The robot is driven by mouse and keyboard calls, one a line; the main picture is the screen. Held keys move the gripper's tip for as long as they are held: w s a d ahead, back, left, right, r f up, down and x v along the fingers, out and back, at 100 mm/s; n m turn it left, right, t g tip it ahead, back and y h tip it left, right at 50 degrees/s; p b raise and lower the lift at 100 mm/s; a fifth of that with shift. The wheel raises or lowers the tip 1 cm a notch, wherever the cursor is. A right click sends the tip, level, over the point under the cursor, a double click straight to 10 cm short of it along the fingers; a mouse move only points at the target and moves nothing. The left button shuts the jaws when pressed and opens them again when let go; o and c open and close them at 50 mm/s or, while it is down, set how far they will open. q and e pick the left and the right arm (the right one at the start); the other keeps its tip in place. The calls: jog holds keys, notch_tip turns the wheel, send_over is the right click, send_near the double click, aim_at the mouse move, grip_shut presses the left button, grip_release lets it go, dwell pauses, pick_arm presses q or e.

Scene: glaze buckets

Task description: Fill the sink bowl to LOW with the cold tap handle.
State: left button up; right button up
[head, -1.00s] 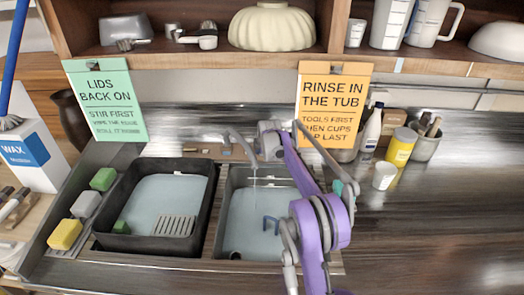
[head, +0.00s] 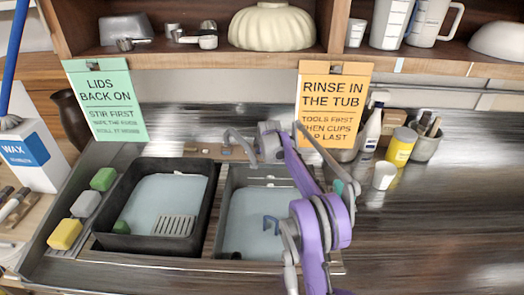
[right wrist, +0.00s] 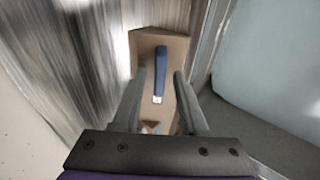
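The sink bowl (head: 226,190) is the right-hand basin and holds pale blue water (head: 250,212); a LOW mark cannot be read. The grey curved tap spout (head: 240,140) arches over its back, with no stream visible under it now. My right gripper (head: 270,130) is at the back of the bowl, beside the spout. In the right wrist view, the blue tap handle (right wrist: 160,72) stands on a brown block between the fingers of my right gripper (right wrist: 159,78). The fingers are apart, with a gap on both sides of the handle. My left gripper is out of view.
A black tub (head: 120,185) with water and a grey grate stands left of the bowl. Several sponges (head: 84,204) lie further left. A blue item (head: 272,222) is in the bowl. A white cup (head: 384,175) and yellow can (head: 400,147) stand at right.

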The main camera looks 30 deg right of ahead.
notch_tip(320, 180, up, 10)
jog(key=shift+p, duration=0.4)
dwell(0.3)
dwell(0.3)
